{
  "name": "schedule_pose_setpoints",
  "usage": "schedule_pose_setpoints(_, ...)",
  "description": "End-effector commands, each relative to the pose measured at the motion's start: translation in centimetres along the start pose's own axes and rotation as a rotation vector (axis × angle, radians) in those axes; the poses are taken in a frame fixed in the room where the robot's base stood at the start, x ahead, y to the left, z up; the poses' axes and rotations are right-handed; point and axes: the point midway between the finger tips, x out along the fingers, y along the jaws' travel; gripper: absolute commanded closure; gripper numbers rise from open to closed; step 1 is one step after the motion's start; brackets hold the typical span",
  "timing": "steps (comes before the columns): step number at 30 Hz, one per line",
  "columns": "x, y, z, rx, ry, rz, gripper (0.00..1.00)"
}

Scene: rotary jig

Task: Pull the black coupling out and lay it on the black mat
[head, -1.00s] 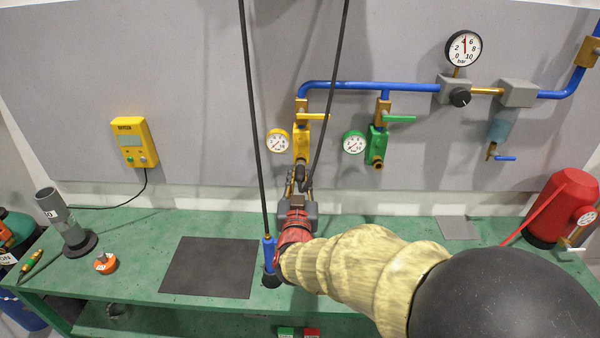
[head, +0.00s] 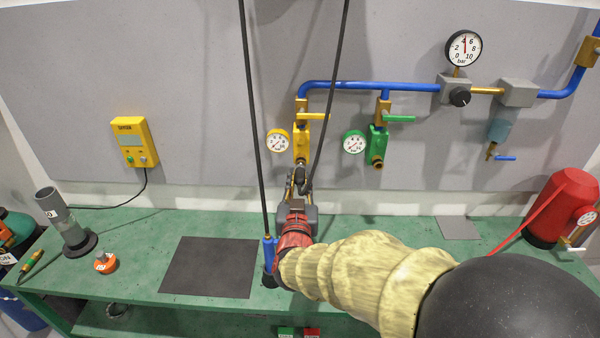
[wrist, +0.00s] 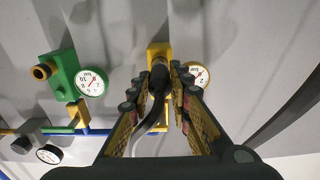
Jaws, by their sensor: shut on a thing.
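The black coupling (head: 301,174) is at the end of a black hose, just below the yellow valve block (head: 302,145) on the wall. It also shows in the wrist view (wrist: 159,73), between the fingertips and in front of the yellow block. My gripper (head: 297,182) is shut on the coupling; its fingers (wrist: 160,84) lie on both sides of it. I cannot tell whether the coupling's tip still sits in the yellow outlet. The black mat (head: 210,267) lies flat and empty on the green bench, left of my arm.
A blue tool (head: 268,250) hangs on a black line beside my wrist, at the mat's right edge. An orange-capped item (head: 105,262) and a grey pipe stand (head: 70,225) are left of the mat. The green valve (head: 377,145) is to the right.

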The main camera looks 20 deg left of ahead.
Motion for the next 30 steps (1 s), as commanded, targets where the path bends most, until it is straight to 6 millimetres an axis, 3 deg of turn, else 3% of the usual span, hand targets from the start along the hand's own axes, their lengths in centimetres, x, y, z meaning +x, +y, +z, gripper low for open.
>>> schedule_pose_setpoints(30, -3.6, 0.0, -0.1, 0.001, 0.003, 0.000, 1.00)
